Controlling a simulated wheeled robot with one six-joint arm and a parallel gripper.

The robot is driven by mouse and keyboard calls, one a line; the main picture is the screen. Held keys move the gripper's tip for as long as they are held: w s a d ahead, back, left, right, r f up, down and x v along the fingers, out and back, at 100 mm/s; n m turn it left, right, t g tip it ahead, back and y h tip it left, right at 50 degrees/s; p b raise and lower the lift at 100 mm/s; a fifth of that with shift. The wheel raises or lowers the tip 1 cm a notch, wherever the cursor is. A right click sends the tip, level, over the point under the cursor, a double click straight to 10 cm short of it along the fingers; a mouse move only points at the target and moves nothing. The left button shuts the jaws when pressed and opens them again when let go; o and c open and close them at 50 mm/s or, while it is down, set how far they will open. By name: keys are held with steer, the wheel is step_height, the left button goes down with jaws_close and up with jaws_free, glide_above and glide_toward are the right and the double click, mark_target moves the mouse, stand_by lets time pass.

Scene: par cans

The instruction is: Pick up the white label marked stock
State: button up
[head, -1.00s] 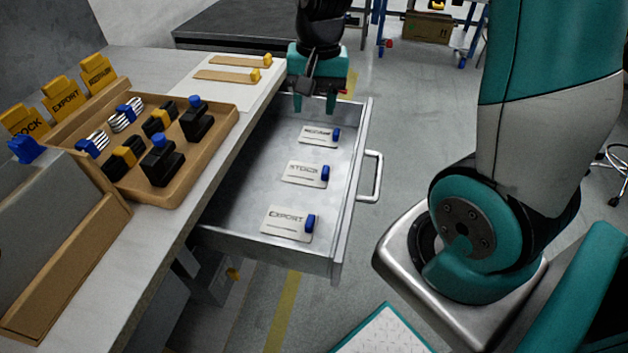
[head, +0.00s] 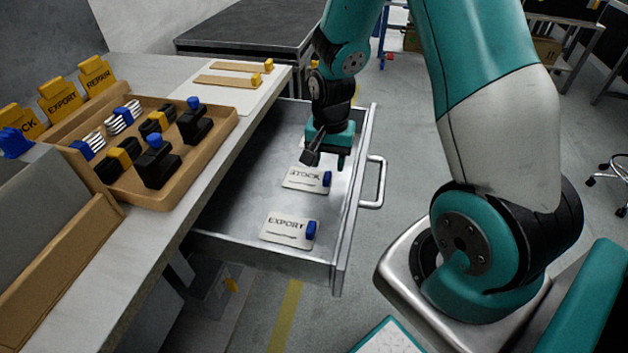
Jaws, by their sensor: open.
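The white label marked STOCK (head: 303,179) lies flat in the open metal drawer (head: 240,210), with a blue tab at its right end. My gripper (head: 327,160) is open and over the drawer, just above and beyond the STOCK label in the picture, apart from it as far as I can tell. My gripper hides the third label farther back. The white label marked EXPORT (head: 287,230), also with a blue tab, lies nearer in the drawer.
The drawer's handle (head: 375,182) sticks out on the right. On the bench, a wooden tray (head: 165,195) holds black, blue and yellow parts. Yellow cards (head: 60,98) stand behind it, and two wooden strips (head: 228,81) lie on a white sheet.

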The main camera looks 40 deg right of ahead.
mark_target(328, 173)
step_height(328, 173, down, 4)
steer(key=shift+b, duration=0.3)
jaws_close()
steer(key=shift+r, duration=0.1)
